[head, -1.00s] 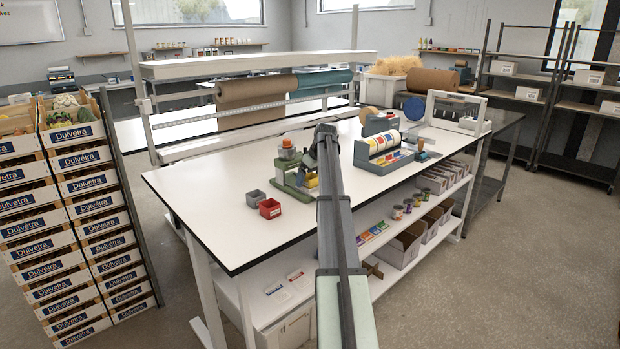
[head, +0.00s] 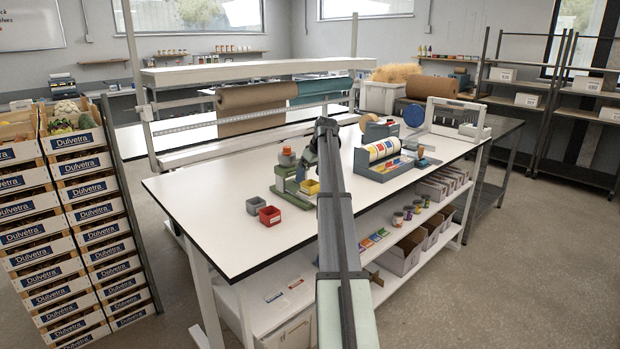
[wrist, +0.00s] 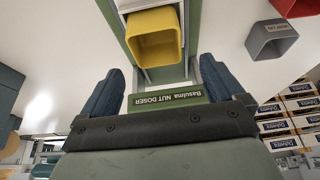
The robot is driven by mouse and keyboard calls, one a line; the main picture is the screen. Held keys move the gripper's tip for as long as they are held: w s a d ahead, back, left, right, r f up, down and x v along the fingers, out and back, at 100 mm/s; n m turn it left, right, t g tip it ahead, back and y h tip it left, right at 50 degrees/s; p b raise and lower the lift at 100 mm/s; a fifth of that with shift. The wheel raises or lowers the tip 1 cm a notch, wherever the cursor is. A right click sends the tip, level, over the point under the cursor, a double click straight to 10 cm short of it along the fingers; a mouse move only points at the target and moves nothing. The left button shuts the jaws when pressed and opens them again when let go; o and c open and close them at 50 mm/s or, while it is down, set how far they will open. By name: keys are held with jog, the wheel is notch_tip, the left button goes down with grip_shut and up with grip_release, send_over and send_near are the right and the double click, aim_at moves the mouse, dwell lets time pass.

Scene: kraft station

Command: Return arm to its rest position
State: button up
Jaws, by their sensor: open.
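My gripper (wrist: 164,82) is open, its two dark blue fingers apart with nothing held between them. In the wrist view it is over a green nut doser (wrist: 166,98), whose label lies beyond the fingers. A yellow cup (wrist: 154,38) sits at the doser, ahead of the fingertips. In the head view my arm reaches over the white table and hides most of the gripper. The green doser (head: 290,184) stands just left of the arm's far end, with the yellow cup (head: 310,187) in front of it.
A grey cup (head: 256,205) and a red cup (head: 270,216) stand on the table (head: 205,206) left of the doser. A grey label dispenser (head: 383,157) stands to the right. Stacked crates (head: 85,190) are left of the table. The table's left part is clear.

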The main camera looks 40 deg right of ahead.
jog(key=shift+r, duration=1.75)
